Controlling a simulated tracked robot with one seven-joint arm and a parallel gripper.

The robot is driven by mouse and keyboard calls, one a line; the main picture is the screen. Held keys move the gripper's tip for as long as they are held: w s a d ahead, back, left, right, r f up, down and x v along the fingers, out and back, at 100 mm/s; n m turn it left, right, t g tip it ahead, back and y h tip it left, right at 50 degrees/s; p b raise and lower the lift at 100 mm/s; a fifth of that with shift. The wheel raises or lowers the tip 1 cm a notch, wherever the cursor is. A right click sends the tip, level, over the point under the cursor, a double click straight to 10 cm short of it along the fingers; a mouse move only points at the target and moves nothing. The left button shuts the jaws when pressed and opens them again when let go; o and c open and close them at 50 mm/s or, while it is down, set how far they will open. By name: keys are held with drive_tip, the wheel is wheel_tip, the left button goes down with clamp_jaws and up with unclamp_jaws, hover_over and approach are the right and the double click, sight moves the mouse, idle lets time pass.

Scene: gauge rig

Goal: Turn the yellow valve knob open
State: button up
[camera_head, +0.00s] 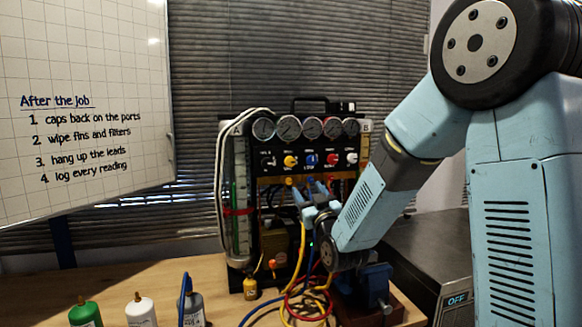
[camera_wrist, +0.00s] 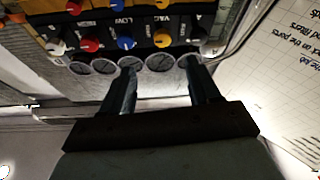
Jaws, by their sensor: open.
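The yellow valve knob (camera_head: 290,161) is second from the left in the knob row on the black gauge panel. It also shows in the wrist view (camera_wrist: 162,40), where the panel appears upside down. My gripper (camera_head: 316,188) is open in front of the panel, just below the knob row in the head view. In the wrist view my gripper (camera_wrist: 160,72) has its two fingers apart with nothing between them; the yellow knob lies beyond the tips, roughly between their lines. No contact with the knob is visible. The knob's exact turn angle is too small to read.
Blue (camera_head: 312,160), red (camera_head: 332,160), white (camera_head: 352,158) and black (camera_head: 268,162) knobs share the row, under several round gauges (camera_head: 288,127). Coloured hoses (camera_head: 301,255) hang below, near a blue vise (camera_head: 375,285). Bottles (camera_head: 141,312) stand at the bench's front left.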

sight(291, 164)
drive_tip(key=shift+y, duration=0.3)
drive_tip(key=x, duration=1.4)
drive_tip(key=shift+s+a+r, duration=0.1)
drive_tip(key=shift+s+r, duration=0.05)
drive_tip(key=shift+r, duration=0.1)
drive_tip(key=c, duration=1)
